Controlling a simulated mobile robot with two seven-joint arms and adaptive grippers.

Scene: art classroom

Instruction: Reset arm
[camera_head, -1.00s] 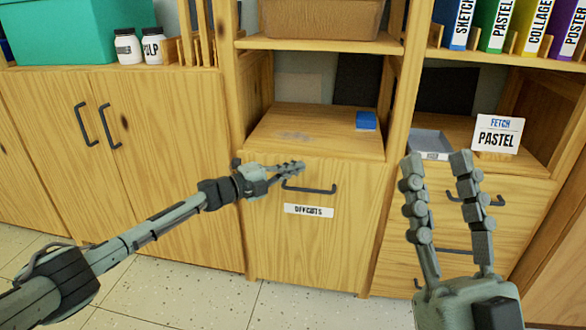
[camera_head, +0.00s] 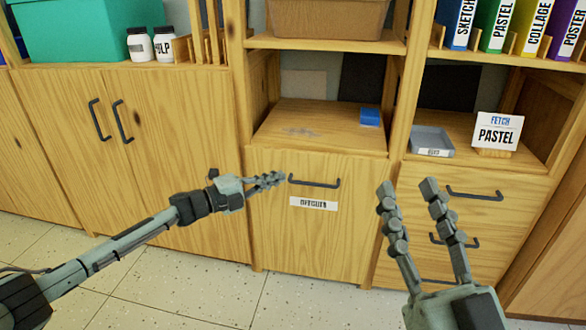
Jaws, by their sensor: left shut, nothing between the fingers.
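My left arm comes in from the left, and its gripper (camera_head: 270,181) is shut and empty in front of the offcuts drawer front (camera_head: 325,240), just left of its dark handle (camera_head: 314,183). I cannot tell whether its fingertips touch the front. My right gripper (camera_head: 408,187) is at the lower right, pointing up, its two fingers apart with nothing between them. It is in front of the drawers on the right.
A blue block (camera_head: 370,117) lies on the open shelf above the offcuts front. A grey tray (camera_head: 432,141) and a "FETCH PASTEL" sign (camera_head: 496,132) stand on the right shelf. Closed cabinet doors (camera_head: 160,165) are at left. The tiled floor (camera_head: 190,288) shows clear.

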